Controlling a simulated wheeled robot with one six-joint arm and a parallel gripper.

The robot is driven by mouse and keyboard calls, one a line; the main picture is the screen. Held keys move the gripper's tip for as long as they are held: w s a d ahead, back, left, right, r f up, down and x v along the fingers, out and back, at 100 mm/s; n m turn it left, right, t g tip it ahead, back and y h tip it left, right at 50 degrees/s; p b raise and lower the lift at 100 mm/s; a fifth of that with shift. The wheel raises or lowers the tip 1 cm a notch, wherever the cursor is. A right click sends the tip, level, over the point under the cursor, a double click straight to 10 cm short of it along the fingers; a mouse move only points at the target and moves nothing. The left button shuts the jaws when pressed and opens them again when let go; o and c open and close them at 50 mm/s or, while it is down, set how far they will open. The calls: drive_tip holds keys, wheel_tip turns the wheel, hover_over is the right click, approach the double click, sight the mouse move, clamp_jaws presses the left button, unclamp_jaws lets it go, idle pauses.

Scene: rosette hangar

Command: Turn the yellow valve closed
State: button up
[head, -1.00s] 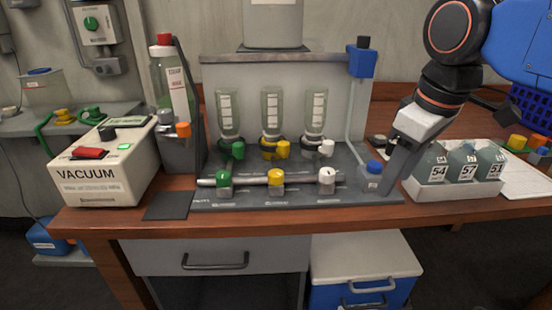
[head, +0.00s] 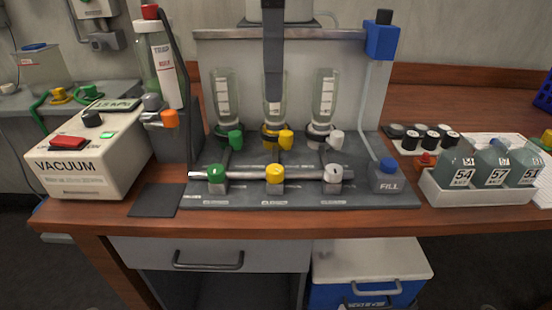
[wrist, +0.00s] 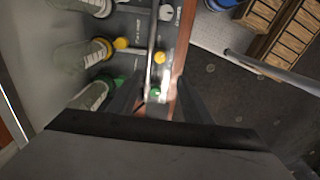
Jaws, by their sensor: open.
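Two yellow valve parts show in the head view. A yellow knob (head: 275,173) sits on the front pipe, between a green knob (head: 216,173) and a white knob (head: 332,173). A yellow handle (head: 286,139) sits behind it, under the middle bottle. The wrist view also shows the front yellow knob (wrist: 159,57) and the rear yellow handle (wrist: 121,44). My gripper (head: 273,92) hangs down from the top, in front of the middle bottle and above the valves. In the wrist view its fingers (wrist: 160,88) are apart, with the green knob between them in the picture. It appears empty.
Three upside-down bottles stand behind the valves. A vacuum box (head: 82,165) stands left, and a blue-capped fill port (head: 387,174) right. A white tray (head: 480,198) holds numbered bottles farther right. The wooden bench edge (head: 240,226) runs in front.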

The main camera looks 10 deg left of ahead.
sight(275, 169)
wheel_tip(275, 169, down, 17)
drive_tip(key=shift+r, duration=0.15)
idle(0.5)
drive_tip(key=c, duration=1.1)
